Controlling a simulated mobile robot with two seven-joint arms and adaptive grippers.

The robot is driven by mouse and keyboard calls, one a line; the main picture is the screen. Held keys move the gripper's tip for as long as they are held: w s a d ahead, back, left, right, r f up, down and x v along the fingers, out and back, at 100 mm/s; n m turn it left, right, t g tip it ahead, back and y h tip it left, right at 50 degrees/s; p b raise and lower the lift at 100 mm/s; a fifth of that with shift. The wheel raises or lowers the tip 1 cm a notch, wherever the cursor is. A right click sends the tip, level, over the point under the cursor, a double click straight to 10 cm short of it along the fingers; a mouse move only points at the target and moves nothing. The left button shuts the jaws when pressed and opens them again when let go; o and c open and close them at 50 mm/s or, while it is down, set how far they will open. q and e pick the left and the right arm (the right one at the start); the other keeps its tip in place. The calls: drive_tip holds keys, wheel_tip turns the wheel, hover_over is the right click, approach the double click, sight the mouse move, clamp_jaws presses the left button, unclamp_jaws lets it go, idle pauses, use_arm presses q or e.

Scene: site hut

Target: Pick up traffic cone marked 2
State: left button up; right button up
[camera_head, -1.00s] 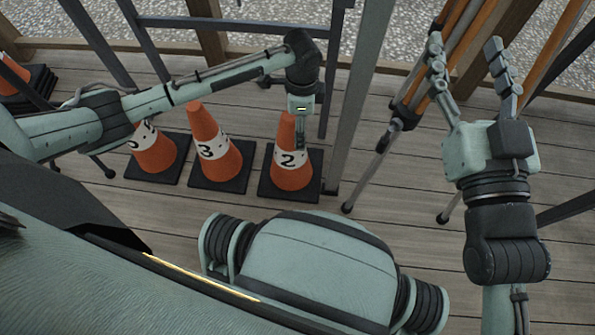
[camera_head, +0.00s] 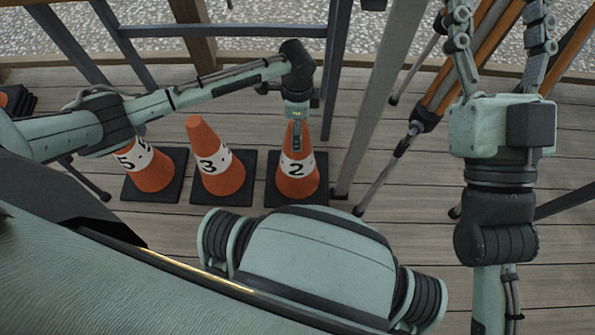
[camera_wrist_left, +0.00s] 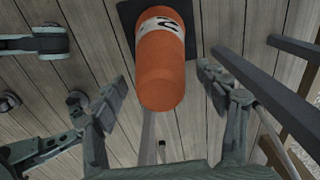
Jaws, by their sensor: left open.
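The orange cone marked 2 (camera_head: 298,183) stands upright on its black base, the rightmost of a row of cones on the plank floor. Its white band carries the number. My left gripper (camera_head: 296,138) points down at its top, with one finger overlapping the cone in the head view. In the left wrist view, the cone (camera_wrist_left: 161,80) shows tip-first between the spread fingers of the left gripper (camera_wrist_left: 165,97), with a gap visible on each side. My right gripper (camera_head: 502,22) is open and empty at the upper right.
The cone marked 3 (camera_head: 221,177) stands close to the left, with another numbered cone (camera_head: 149,172) beyond it. A grey metal post (camera_head: 372,110) rises just right of the cone marked 2. An orange-legged tripod (camera_head: 455,92) stands farther right.

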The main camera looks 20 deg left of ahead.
use_arm(q)
clamp_jaws()
drive_tip(key=shift+w+r, duration=0.1)
drive_tip(key=shift+r, duration=0.05)
idle(0.5)
